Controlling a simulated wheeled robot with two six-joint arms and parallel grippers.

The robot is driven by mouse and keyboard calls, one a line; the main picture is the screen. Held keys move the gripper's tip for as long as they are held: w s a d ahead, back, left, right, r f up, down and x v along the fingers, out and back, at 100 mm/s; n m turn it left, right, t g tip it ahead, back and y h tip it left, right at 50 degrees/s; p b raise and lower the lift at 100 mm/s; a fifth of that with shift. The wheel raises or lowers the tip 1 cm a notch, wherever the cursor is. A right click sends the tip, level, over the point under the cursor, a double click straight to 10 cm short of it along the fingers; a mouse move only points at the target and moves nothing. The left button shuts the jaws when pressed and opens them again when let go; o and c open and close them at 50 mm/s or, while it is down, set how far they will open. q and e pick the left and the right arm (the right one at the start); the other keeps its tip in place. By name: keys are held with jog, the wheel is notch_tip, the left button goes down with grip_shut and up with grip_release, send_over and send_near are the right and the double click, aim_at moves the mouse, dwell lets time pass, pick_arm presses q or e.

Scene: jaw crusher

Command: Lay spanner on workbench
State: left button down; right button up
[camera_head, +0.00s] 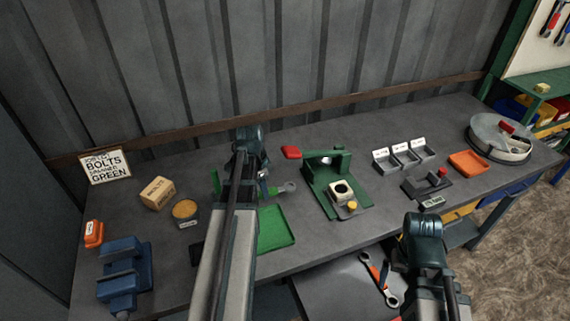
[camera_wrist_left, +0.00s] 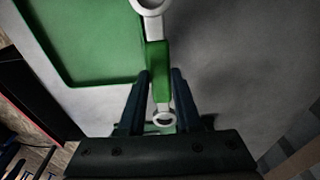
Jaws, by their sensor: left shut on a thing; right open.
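My left gripper (camera_wrist_left: 158,108) is shut on a spanner (camera_wrist_left: 158,70) with a green handle and metal ring ends. In the head view the spanner (camera_head: 289,187) sticks out to the right of my left gripper (camera_head: 262,186), above the workbench (camera_head: 330,238) and behind the green tray. I cannot tell whether it touches the bench top. My left arm hides part of it. My right gripper (camera_head: 402,262) is open, low at the front right, mostly hidden by its own arm.
A green tray (camera_head: 275,228) lies in front of the held spanner. A green fixture (camera_head: 336,187) stands right of it, with a red block (camera_head: 291,152) behind. A blue vise (camera_head: 124,277), a cardboard box (camera_head: 157,193) and grey bins (camera_head: 404,156) are also on the bench.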

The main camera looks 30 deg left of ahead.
pick_arm(q)
jog(key=w+a, duration=0.3)
jog(key=w+a+f+b, duration=0.1)
jog(key=w+a, duration=0.6)
jog(key=a, duration=0.1)
jog(key=shift+w+a+f, duration=0.1)
jog(key=shift+w+f, duration=0.1)
jog(key=shift+w, duration=0.05)
notch_tip(320, 180, down, 4)
jog(key=b, duration=0.4)
jog(key=shift+w+a+r, duration=0.15)
jog(key=shift+r, duration=0.05)
jog(key=shift+f, duration=0.2)
jog(key=c, duration=0.6)
grip_release()
jog(key=shift+r, duration=0.2)
notch_tip(320, 180, up, 12)
jog(key=s+p, duration=0.1)
jog(key=p, duration=1.1)
jog(key=shift+a, duration=0.45)
